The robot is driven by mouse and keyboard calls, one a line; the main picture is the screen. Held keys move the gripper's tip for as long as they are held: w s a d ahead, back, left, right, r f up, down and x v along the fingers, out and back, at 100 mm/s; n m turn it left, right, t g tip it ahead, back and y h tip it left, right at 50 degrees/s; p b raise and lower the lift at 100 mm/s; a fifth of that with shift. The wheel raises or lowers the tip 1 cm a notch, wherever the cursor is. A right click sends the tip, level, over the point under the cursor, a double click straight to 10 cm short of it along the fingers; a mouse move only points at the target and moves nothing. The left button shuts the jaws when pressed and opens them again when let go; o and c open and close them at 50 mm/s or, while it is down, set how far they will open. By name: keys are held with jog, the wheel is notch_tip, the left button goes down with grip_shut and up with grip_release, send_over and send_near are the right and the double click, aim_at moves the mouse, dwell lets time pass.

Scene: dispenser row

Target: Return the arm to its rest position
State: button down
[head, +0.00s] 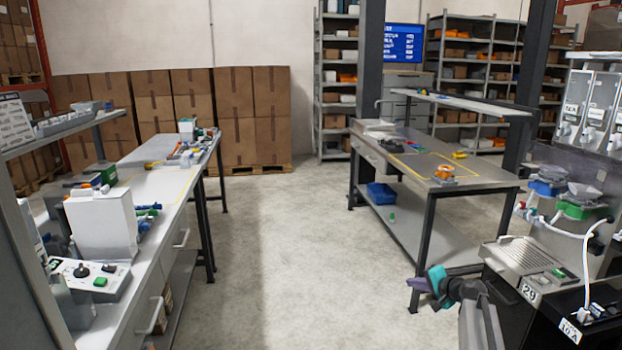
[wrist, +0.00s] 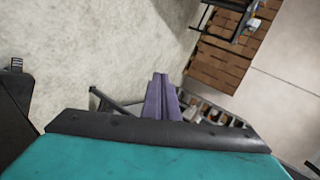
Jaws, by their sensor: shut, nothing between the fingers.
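My gripper (head: 424,285) shows at the lower right of the head view, with a teal body and purple fingers. It is held out in the open air over the floor, in front of the right workbench (head: 450,186) and left of the dispenser machine. In the wrist view my gripper (wrist: 160,97) has its two purple fingers together, with nothing between them. The wrist view is tilted and shows floor beyond the fingers.
The dispenser machine (head: 525,255) stands close at the right. A long left workbench (head: 165,185) carries equipment. Stacked cartons (head: 235,110) stand at the back wall. The concrete floor (head: 290,240) between the benches is clear.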

jog(key=s+a+f+n+g+b, duration=0.1)
jog(key=s+a+f+n+g, duration=0.15)
jog(key=s+a+f, duration=0.8)
jog(key=s+a+f+n+g+b, duration=0.1)
jog(key=s+a+f+g, duration=0.35)
jog(key=s+f, duration=0.6)
jog(key=s+a+f+n+g, duration=0.2)
jog(key=s+a+f, duration=0.55)
jog(key=f, duration=0.65)
jog(key=s+a+f+n+g+h+b, duration=0.15)
jog(key=s+f, duration=0.25)
jog(key=s, duration=0.6)
jog(key=s+a+f+n+g, duration=0.1)
jog(key=s+f+g, duration=0.3)
jog(key=s, duration=0.6)
jog(key=s+d+n+g+h, duration=0.1)
jog(key=s+d+n+h, duration=0.2)
jog(key=s+d, duration=0.3)
jog(key=s, duration=0.3)
jog(key=shift+s+d+r+g, duration=0.25)
jog(key=shift+d+r+g, duration=0.05)
jog(key=shift+r+g, duration=0.05)
jog(key=shift+h, duration=0.25)
